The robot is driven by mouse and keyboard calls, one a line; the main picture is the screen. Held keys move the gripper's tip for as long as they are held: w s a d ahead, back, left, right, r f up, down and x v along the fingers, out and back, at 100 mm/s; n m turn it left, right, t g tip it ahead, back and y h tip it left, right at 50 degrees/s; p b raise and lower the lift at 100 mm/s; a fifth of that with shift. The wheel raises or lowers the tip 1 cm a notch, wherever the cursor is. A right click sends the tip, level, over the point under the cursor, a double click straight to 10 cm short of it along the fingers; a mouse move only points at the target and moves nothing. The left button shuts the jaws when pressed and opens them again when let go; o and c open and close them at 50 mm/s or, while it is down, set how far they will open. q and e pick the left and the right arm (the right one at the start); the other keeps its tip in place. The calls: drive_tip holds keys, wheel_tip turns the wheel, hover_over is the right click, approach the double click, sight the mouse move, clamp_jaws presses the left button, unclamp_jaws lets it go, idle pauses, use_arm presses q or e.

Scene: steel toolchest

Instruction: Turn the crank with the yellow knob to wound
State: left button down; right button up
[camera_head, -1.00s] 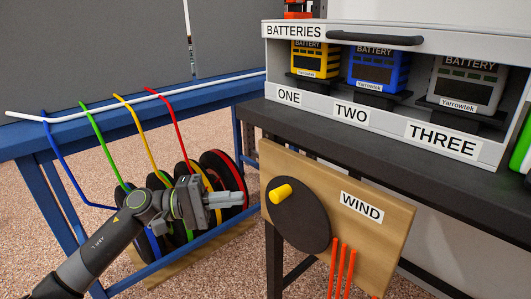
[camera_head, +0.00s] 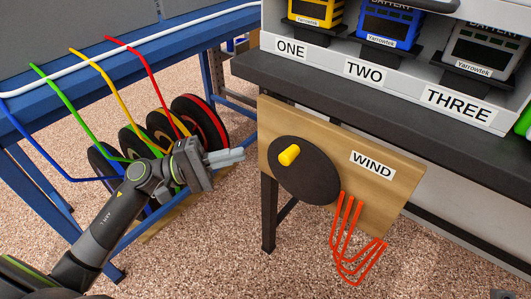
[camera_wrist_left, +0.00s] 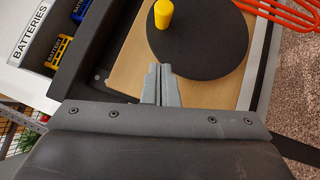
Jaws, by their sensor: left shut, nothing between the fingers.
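The crank is a black disc (camera_head: 304,178) on a wooden board (camera_head: 395,190) with a WIND label (camera_head: 372,164). Its yellow knob (camera_head: 289,155) sticks out near the disc's upper left edge in the head view. My left gripper (camera_head: 240,155) is shut and empty, to the left of the disc and apart from the knob, its fingers pointing right. In the left wrist view the closed fingers (camera_wrist_left: 161,72) lie below the yellow knob (camera_wrist_left: 163,13) and overlap the edge of the black disc (camera_wrist_left: 205,40) in the picture. My right gripper is not in view.
Orange tubes (camera_head: 352,235) hang below the disc. The board hangs at a dark bench (camera_head: 330,100) with a battery case (camera_head: 315,60) on it. A blue rack (camera_head: 150,75) with coloured hoses and reels (camera_head: 203,122) stands left, behind my left arm.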

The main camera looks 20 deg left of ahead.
sight(279, 144)
use_arm(q)
drive_tip(key=x, duration=0.4)
drive_tip(key=shift+w+d+r, duration=0.1)
drive_tip(key=shift+d, duration=0.05)
drive_tip(key=d, duration=0.1)
drive_tip(key=s+d, duration=0.1)
drive_tip(key=d+r+p, duration=0.1)
drive_tip(key=shift+s+d, duration=0.15)
drive_tip(key=shift+d, duration=0.1)
drive_tip(key=shift+s+d+r+m+g+y+b, duration=0.1)
drive_tip(key=shift+d+r+m+g+y+b, duration=0.15)
drive_tip(key=shift+m+g+b, duration=0.2)
